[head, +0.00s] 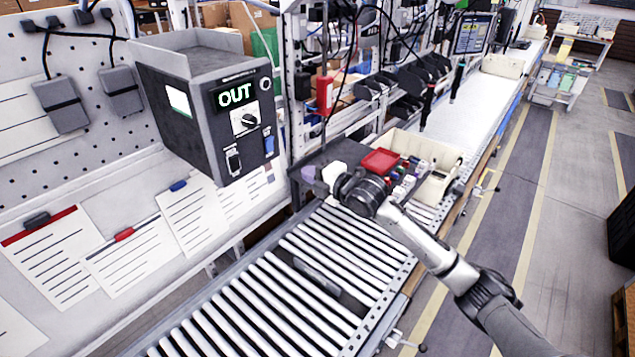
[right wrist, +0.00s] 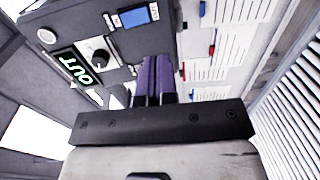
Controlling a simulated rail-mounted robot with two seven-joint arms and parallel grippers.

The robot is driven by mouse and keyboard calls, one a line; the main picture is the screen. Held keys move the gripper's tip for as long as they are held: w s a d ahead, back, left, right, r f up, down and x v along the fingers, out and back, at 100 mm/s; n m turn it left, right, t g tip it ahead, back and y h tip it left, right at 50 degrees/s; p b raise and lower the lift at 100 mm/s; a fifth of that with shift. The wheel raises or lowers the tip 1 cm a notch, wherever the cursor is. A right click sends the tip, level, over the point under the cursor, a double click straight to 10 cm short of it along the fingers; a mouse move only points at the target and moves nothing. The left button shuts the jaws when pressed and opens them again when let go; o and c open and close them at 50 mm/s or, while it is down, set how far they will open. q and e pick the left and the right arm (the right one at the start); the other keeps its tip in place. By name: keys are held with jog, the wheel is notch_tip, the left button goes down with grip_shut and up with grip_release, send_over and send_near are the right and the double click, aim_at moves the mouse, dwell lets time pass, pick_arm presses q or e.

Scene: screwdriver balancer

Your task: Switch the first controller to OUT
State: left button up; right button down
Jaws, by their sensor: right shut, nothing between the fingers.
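The controller (head: 205,105) is a dark grey box mounted at the upper left in the head view. Its display (head: 235,94) reads OUT in green letters. A black rotary knob (head: 246,121) sits on a white plate below the display; the knob also shows in the right wrist view (right wrist: 100,57). My right gripper (head: 308,172) is in front of and to the right of the controller, apart from it in the head view. Its purple fingers (right wrist: 155,80) are shut together and empty. My left gripper is not in view.
A roller conveyor (head: 290,270) runs below the controller. A beige bin (head: 437,185) with small parts and a red tray (head: 380,161) stands on it behind my right arm. Papers (head: 50,260) hang on the panel at left. The near rollers are mostly clear.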

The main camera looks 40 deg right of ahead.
jog(key=shift+s+d+f, duration=0.1)
jog(key=shift+s, duration=0.9)
